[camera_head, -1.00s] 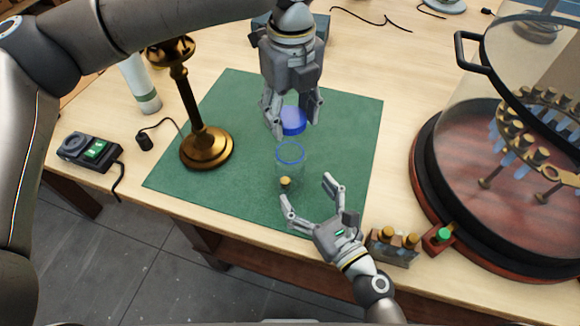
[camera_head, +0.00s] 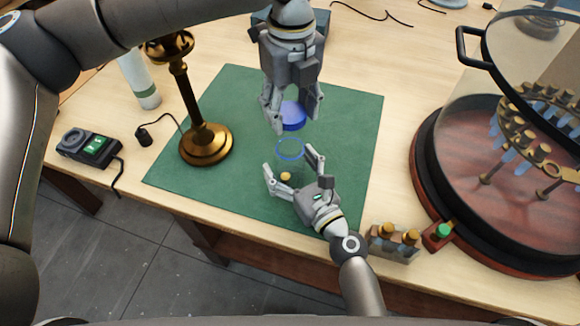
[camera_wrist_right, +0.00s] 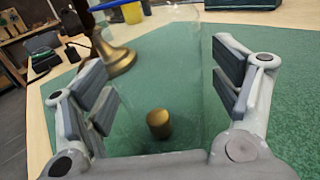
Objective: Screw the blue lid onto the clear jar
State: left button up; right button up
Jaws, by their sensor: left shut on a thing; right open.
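The blue lid (camera_head: 293,114) is in my left gripper (camera_head: 291,124), whose fingers are shut on it from both sides. The lid is held above the mat, just behind the clear jar's rim in the head view. The clear jar (camera_head: 290,151) stands on the green mat, showing mainly as a blue rim ring. A small brass piece (camera_head: 286,176) shows through its glass; it also shows in the wrist view (camera_wrist_right: 159,124). My right gripper (camera_head: 288,160) is open, its fingers on either side of the jar, with gaps visible in the wrist view.
A brass lamp stand (camera_head: 206,145) is left of the jar on the green mat (camera_head: 235,95). A domed case (camera_head: 425,180) is at right, with a small block of brass-topped parts (camera_head: 393,243) at the front edge. A socket box (camera_head: 89,148) lies far left.

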jog(key=c, duration=1.5)
pick_arm(q)
send_over(291, 138)
jog(key=s, duration=0.3)
jog(key=shift+w+f, duration=0.2)
jog(key=shift+f, duration=2.3)
pick_arm(e)
jog(key=shift+c, duration=0.2)
pick_arm(q)
jog(key=shift+f, duration=0.85)
jog(key=shift+f, duration=0.6)
